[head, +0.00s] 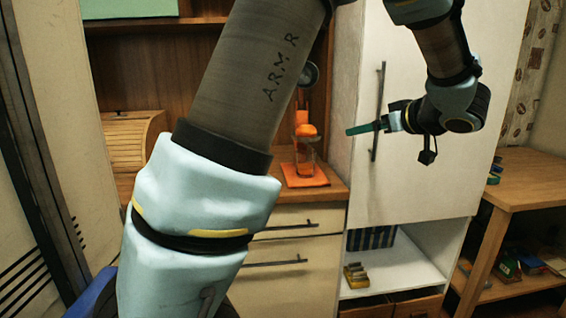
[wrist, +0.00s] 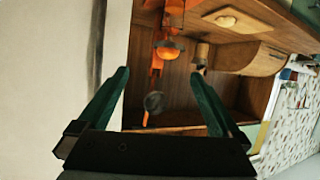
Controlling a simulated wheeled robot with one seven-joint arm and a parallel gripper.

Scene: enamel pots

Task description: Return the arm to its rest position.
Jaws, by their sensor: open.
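My gripper (head: 350,130) is held in the air in front of the tall white cabinet in the head view, its green fingers pointing left. In the wrist view, the two green fingers of my gripper (wrist: 161,75) stand wide apart with nothing held between them.
The tall cabinet (head: 400,130) has a long vertical handle close to my gripper. An orange object (head: 305,131) stands over an orange mat (head: 303,175) on the counter. A wooden roll-front box (head: 135,140) is at left. A wooden table (head: 540,178) stands at right.

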